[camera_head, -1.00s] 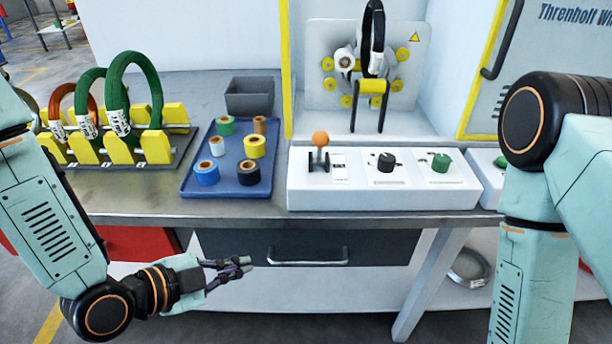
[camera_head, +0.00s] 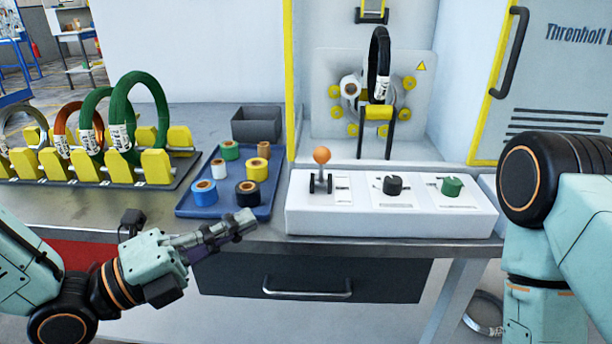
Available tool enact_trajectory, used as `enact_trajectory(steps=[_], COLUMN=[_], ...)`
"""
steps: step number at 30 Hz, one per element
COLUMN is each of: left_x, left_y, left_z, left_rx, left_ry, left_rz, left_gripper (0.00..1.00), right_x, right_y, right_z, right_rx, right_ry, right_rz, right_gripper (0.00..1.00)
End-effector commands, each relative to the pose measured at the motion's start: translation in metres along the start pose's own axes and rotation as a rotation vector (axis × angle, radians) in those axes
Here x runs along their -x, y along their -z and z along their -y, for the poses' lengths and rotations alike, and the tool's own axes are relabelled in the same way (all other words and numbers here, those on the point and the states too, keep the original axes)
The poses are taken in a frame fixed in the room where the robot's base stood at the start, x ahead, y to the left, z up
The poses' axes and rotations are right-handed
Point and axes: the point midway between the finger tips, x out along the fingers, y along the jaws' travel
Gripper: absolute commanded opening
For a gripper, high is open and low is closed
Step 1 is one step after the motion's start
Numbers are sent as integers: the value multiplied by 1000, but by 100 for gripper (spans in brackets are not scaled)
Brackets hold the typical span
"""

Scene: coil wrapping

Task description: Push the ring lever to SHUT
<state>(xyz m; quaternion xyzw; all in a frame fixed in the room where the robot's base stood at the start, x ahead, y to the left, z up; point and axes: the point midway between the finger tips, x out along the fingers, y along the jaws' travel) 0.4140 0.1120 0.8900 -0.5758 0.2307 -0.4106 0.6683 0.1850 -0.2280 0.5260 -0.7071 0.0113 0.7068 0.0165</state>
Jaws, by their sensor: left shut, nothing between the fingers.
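The ring lever (camera_head: 322,171) has an orange ball knob on a short stem and stands near the left end of the white control box (camera_head: 390,222). Its stem looks about upright; the label beside it is too small to read. My left gripper (camera_head: 246,222) is shut and empty, in front of the blue tray and to the left of the control box. It is lower than the lever and apart from it. My right arm comes in at the right edge, and its gripper is out of view.
A black knob (camera_head: 393,186) and a green knob (camera_head: 452,187) sit right of the lever. The blue tray (camera_head: 225,207) holds several tape rolls. A yellow rack (camera_head: 122,165) holds coils. The wrapping machine (camera_head: 376,110) with a black coil stands behind. A drawer (camera_head: 310,278) lies below the table edge.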

Motion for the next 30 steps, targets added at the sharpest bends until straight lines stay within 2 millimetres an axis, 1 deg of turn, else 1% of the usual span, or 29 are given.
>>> enact_trajectory(steps=[8,17,30], left_x=[-7,-26,-56], left_y=[1,3,2], left_z=[-1,-2,-1], left_rx=[1,0,-1], left_ry=[-4,-5,-5], left_rz=[-3,-3,-1], left_gripper=[0,0,0], right_x=[-4,-12,-18], right_y=[0,0,0], right_z=[0,0,0], right_rx=[0,0,0], right_ry=[0,0,0], right_rz=[0,0,0], right_gripper=[49,49,49])
